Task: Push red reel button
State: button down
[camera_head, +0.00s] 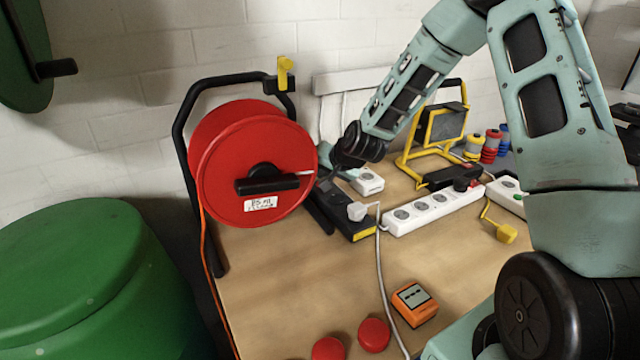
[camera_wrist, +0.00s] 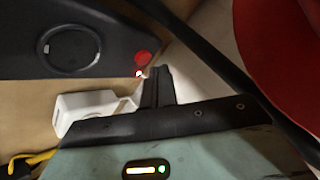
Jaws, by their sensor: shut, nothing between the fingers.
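The red cable reel (camera_head: 255,170) stands upright in a black tube frame at the left of the workbench. Its black base (camera_head: 345,215) has a yellow edge. In the wrist view, a round red button (camera_wrist: 142,57) sits on a black panel (camera_wrist: 30,35) near a large round ring. A small lit spot lies just below the button. My gripper (camera_wrist: 157,74) is shut and empty, its fingertips just right of and below the button. I cannot tell whether they touch the panel. In the head view, my fingertips are hidden beside the reel's right edge.
A white power strip (camera_head: 435,209), a yellow-framed work lamp (camera_head: 440,130), an orange meter (camera_head: 414,303) and red round pieces (camera_head: 374,334) are on the bench. A grey cable (camera_head: 382,280) runs forward. A white block (camera_wrist: 85,110) lies near my fingers. Clear wood lies front left.

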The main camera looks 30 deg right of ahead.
jog(key=shift+f, duration=0.1)
dwell(0.7)
jog(key=shift+f+b, duration=0.35)
jog(key=shift+b, duration=0.05)
jog(key=shift+f+b, duration=0.35)
jog(key=shift+f, duration=0.1)
dwell(0.6)
jog(key=shift+r, duration=0.1)
jog(key=shift+r+p, duration=0.6)
jog(key=shift+r, duration=0.15)
notch_tip(320, 180, up, 5)
jog(key=p, duration=0.3)
jog(key=shift+p, duration=0.3)
jog(key=shift+s, duration=0.15)
dwell(0.7)
